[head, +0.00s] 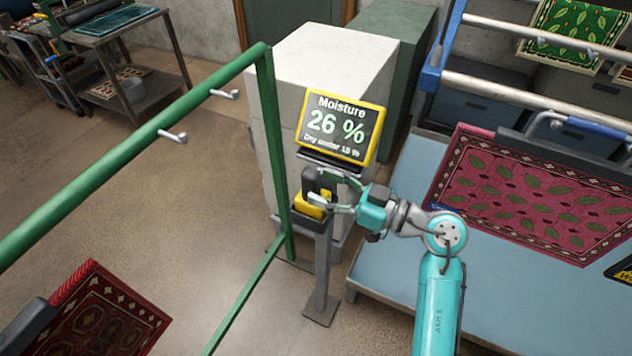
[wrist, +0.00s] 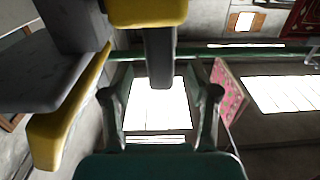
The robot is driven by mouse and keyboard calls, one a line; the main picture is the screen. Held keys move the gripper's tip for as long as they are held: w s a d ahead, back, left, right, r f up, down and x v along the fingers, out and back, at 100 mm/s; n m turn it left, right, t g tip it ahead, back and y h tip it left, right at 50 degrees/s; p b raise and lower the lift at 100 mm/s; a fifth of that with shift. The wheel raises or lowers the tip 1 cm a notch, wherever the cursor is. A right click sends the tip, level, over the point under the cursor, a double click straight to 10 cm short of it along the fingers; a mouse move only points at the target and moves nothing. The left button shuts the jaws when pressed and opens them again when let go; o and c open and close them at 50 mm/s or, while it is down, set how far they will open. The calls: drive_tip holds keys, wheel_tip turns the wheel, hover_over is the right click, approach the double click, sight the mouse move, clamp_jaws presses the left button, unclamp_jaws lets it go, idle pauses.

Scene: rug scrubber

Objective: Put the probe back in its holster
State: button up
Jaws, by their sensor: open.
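The moisture probe (head: 316,182), dark with yellow, stands upright at the yellow-edged holster (head: 307,211) on top of a grey post, below the moisture display (head: 342,127) reading 26 %. I cannot tell how deeply it is seated. My gripper (head: 333,190) reaches in from the right at the probe's height, its fingers apart on either side. In the wrist view my gripper (wrist: 161,74) is open, with a dark bar under a yellow block (wrist: 147,12) between the fingers and a visible gap on each side. The fingers partly hide the probe in the head view.
A green rail frame (head: 268,110) with hooks stands just left of the post. A pale cabinet (head: 330,58) is behind it. A red leaf-pattern rug (head: 530,190) lies on the blue table at right. Open floor lies to the left.

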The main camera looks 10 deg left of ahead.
drive_tip(key=v, duration=0.9)
drive_tip(key=shift+d, duration=0.15)
